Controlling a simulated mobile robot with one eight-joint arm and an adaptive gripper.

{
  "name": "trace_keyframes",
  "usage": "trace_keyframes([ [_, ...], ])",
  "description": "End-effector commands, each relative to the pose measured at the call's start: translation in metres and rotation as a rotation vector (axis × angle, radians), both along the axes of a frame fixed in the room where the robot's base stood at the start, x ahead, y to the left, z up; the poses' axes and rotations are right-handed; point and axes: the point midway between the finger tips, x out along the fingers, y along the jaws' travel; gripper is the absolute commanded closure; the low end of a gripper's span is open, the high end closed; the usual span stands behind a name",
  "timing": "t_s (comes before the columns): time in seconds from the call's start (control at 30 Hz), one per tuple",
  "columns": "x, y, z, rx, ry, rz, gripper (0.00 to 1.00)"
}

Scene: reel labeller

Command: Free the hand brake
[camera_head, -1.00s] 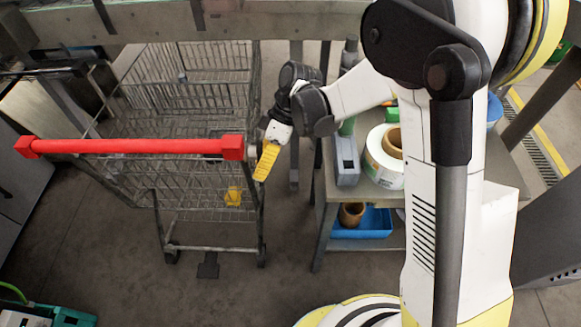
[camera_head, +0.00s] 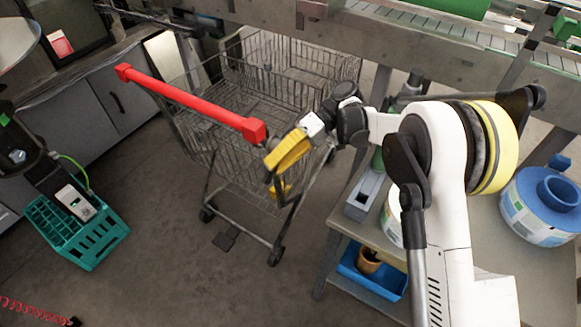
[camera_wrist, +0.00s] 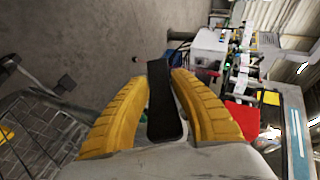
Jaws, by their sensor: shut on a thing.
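The cart is a wire shopping trolley (camera_head: 235,165) with a red push handle (camera_head: 190,97) sloping down to the right. My gripper (camera_head: 272,166) is at the handle's right end, its yellow fingers pointing down and left. In the wrist view my gripper (camera_wrist: 163,78) is shut on a black bar, which looks like the hand brake lever (camera_wrist: 163,105). The lever stands between the two yellow fingers. In the head view my fingers mostly hide it, so I cannot tell its angle on the cart.
A workbench (camera_head: 345,200) with label reels and a blue bin (camera_head: 372,272) stands right of the cart. A conveyor frame (camera_head: 330,45) runs behind. A green crate (camera_head: 80,235) sits on the floor at left. The floor in front of the cart is clear.

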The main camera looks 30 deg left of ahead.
Motion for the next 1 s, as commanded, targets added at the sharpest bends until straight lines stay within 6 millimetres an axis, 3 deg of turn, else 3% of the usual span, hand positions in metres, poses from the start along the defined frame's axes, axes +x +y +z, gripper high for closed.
trace_keyframes([
  [0.53, -0.003, 0.0079, 0.0017, 0.002, 0.028, -0.003, 1.0],
  [0.57, -0.003, 0.0079, 0.0017, 0.003, 0.028, -0.002, 0.68],
  [0.63, -0.003, 0.0079, 0.0017, 0.003, 0.028, -0.002, 0.47],
  [1.0, -0.0033, 0.0076, 0.0061, 0.003, 0.028, -0.001, 0.47],
])
